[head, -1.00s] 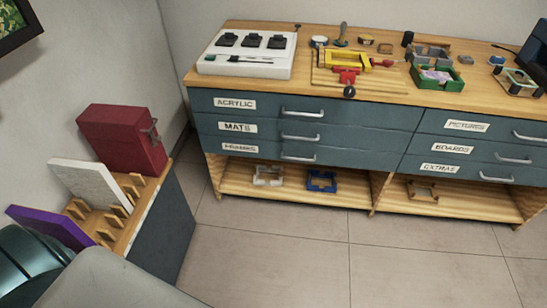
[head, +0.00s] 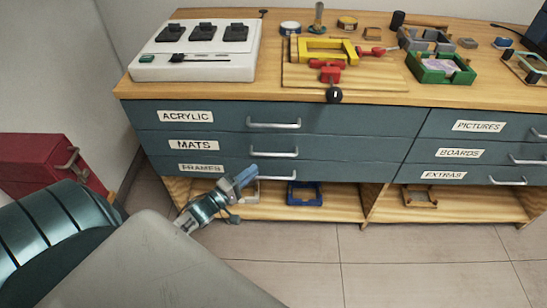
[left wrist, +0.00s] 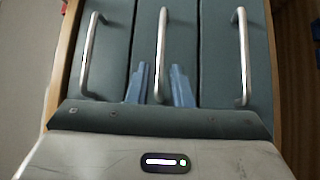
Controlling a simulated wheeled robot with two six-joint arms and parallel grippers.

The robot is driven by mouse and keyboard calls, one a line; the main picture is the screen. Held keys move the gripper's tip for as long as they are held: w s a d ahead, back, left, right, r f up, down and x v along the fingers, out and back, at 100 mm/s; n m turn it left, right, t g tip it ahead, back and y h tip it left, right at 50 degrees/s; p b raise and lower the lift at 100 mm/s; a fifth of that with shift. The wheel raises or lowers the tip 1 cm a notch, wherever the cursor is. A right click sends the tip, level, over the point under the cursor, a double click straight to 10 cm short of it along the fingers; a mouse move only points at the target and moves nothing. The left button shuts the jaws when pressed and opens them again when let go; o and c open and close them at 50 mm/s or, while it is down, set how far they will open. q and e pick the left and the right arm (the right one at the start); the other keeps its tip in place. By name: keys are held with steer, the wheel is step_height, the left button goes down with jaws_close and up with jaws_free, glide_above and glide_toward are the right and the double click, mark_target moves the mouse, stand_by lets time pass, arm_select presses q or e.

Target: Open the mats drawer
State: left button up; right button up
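The mats drawer (head: 220,146) is the middle one of three grey-blue drawers in the left stack, with a white MATS label (head: 194,146). It is closed, flush with the acrylic drawer above and the frames drawer below. Its silver bar handle (head: 275,153) is clear of my gripper in the head view. My left gripper (head: 246,176) is open and empty, low in front of the frames drawer. In the left wrist view its two blue fingers (left wrist: 161,84) stand on either side of the middle handle (left wrist: 161,45); their distance from it is hard to tell. My right gripper is not in view.
The acrylic handle (head: 274,124) and frames handle (head: 277,177) lie close above and below. The worktop (head: 270,93) carries a white panel, clamp and trays. A red box (head: 45,160) stands at left. The floor (head: 400,262) in front is clear.

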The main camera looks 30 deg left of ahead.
mark_target(274, 155)
arm_select(q)
steer(key=x, duration=1)
steer(key=shift+w+f, duration=0.1)
steer(key=shift+w, duration=0.1)
steer(key=shift+c, duration=0.4)
jaws_close()
